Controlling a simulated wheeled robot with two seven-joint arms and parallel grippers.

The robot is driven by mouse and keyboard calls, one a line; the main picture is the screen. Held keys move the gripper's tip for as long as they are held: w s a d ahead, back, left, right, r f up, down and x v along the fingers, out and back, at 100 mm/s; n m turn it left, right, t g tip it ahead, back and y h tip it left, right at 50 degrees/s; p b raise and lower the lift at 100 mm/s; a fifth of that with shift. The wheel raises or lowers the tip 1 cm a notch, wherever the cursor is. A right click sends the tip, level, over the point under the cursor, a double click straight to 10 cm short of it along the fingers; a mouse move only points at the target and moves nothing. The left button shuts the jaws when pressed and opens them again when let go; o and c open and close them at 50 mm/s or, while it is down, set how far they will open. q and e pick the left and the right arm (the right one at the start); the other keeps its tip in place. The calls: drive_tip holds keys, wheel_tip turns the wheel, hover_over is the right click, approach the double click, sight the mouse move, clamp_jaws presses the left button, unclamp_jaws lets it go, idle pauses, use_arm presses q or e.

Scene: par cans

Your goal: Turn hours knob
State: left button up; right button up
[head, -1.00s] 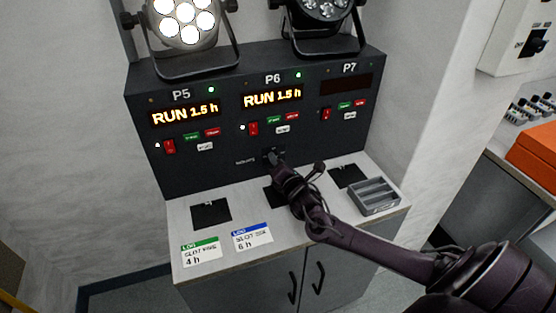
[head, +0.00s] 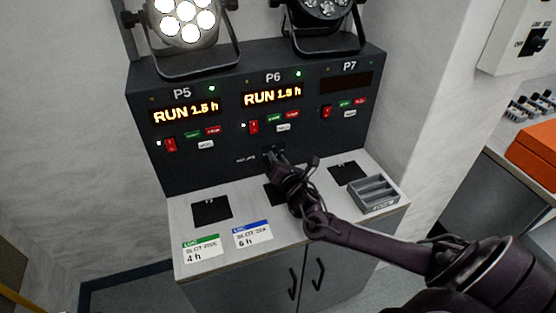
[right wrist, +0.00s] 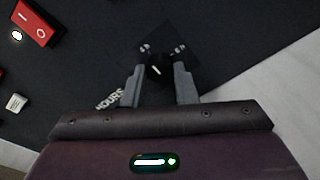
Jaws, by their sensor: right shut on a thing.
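The hours knob (right wrist: 157,68) is a small black knob with a white pointer line, set low on the dark control panel (head: 185,175) below the P6 section. My right gripper (right wrist: 160,76) is shut on the knob, with one grey finger on each side of it. In the head view my right gripper (head: 273,157) hides most of the knob. The P6 display (head: 272,95) reads RUN 1.9 h and the P5 display (head: 185,112) reads RUN 1.5 h. The P7 display (head: 347,84) is dark. My left gripper is not in view.
Two par cans stand on top, the left one (head: 186,22) lit and the right one (head: 322,9) unlit. The counter (head: 230,207) holds a green 4 h card (head: 202,247), a blue 6 h card (head: 253,234) and a grey slotted tray (head: 375,194) at the right.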

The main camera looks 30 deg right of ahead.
drive_tip(key=o, duration=1)
drive_tip(key=v, duration=0.7)
drive_tip(key=shift+s, duration=0.4)
drive_tip(key=shift+f, duration=0.1)
